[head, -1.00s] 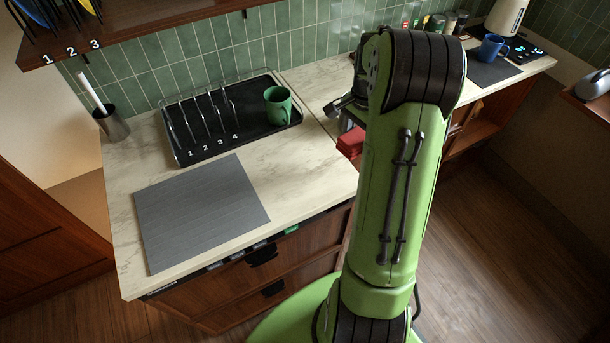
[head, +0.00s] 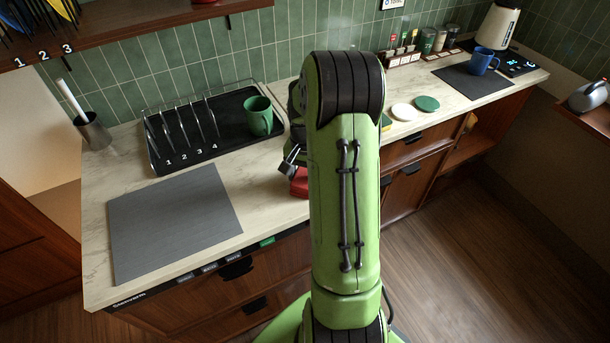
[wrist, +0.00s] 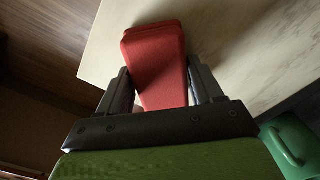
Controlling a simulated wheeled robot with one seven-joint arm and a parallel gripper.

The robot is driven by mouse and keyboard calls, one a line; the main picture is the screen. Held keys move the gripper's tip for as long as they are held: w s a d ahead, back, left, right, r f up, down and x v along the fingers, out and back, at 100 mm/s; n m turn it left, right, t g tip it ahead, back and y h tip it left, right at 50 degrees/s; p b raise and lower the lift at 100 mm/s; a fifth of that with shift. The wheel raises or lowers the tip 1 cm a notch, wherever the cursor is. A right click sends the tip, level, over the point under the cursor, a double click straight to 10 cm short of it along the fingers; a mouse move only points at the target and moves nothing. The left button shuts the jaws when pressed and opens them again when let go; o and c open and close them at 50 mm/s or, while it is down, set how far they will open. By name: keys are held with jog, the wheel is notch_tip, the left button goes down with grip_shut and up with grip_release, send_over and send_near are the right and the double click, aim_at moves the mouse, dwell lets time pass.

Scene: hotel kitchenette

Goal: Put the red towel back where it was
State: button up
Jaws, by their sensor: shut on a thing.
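The red towel (wrist: 158,65) is folded and sits between the two fingers of my gripper (wrist: 162,90) in the wrist view. My gripper is shut on it. In the head view a small part of the red towel (head: 299,182) shows at the left of my arm, over or beside the counter's front edge. My arm hides the rest of it and most of the gripper. I cannot tell whether the towel touches the counter (head: 262,185).
A black dish rack (head: 165,165) with a green mug (head: 258,116) stands at the back. A grey mat (head: 172,220) lies front left. Right of my arm are round white (head: 404,111) and green (head: 427,103) discs, a dark mat (head: 472,84) and a blue mug (head: 484,61).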

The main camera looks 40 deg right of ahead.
jog(key=o, duration=1)
notch_tip(320, 180, up, 12)
jog(key=p, duration=0.2)
jog(key=s+a+r+n+t+h, duration=0.1)
jog(key=s+a+r+n, duration=0.1)
jog(key=a+r, duration=0.3)
jog(key=s+a+r+n+t, duration=0.1)
jog(key=a+r+n, duration=0.2)
jog(key=a, duration=0.4)
jog(key=s+a+n+t, duration=0.1)
jog(key=s+a+n, duration=0.1)
jog(key=s+a, duration=0.1)
jog(key=s+a+n+t, duration=0.1)
jog(key=s+a+n, duration=0.1)
jog(key=s+a, duration=0.2)
jog(key=s+a+r+n+t+y, duration=0.1)
jog(key=s+a+n, duration=0.2)
jog(key=s+a, duration=0.1)
jog(key=shift+s+t, duration=0.3)
jog(key=shift+s, duration=0.45)
